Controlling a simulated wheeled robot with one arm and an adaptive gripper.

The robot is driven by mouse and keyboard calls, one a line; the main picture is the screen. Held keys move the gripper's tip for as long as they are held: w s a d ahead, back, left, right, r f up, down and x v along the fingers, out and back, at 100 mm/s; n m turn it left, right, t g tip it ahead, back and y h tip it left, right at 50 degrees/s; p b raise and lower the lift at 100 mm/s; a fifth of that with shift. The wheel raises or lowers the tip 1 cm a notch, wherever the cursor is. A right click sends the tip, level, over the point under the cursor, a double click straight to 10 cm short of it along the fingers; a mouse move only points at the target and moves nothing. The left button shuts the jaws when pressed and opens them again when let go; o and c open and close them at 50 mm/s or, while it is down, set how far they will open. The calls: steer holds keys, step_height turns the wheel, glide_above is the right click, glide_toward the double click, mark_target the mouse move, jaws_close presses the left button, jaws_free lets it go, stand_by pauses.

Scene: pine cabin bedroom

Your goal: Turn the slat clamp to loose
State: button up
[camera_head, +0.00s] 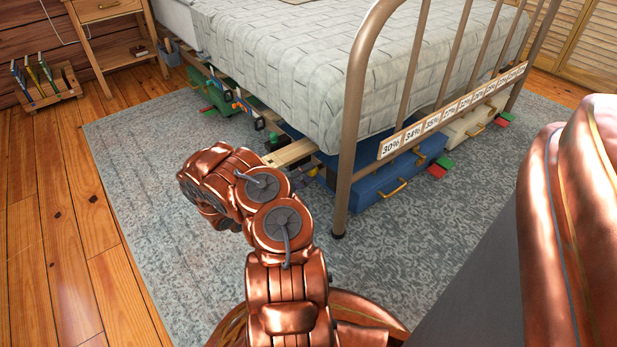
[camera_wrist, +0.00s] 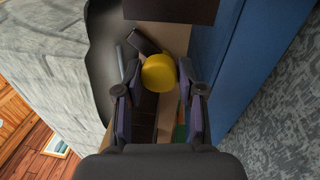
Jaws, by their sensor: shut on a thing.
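In the wrist view, my gripper (camera_wrist: 160,84) has its two dark fingers on either side of a round yellow knob (camera_wrist: 158,72), which I take to be the handle of the slat clamp. The fingers are shut on it. Dark clamp parts (camera_wrist: 143,42) show just beyond the knob, against a pale wooden slat (camera_wrist: 172,38). Which way the knob is turned cannot be told. A pale slat end (camera_head: 290,153) shows beside the arm under the mattress.
A blue case (camera_head: 385,190) and a cream case (camera_head: 468,125) lie under the bed. Other clamps (camera_head: 240,103) line the mattress edge. Rug (camera_head: 140,170) to the left is clear.

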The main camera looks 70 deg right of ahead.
steer(key=shift+m, duration=0.8)
steer(key=o, duration=0.8)
steer(key=shift+o, duration=0.2)
steer(key=shift+w+a, duration=0.35)
steer(key=shift+a, duration=0.15)
steer(key=v, duration=1)
steer(key=shift+w+a, duration=0.15)
steer(key=shift+a, duration=0.2)
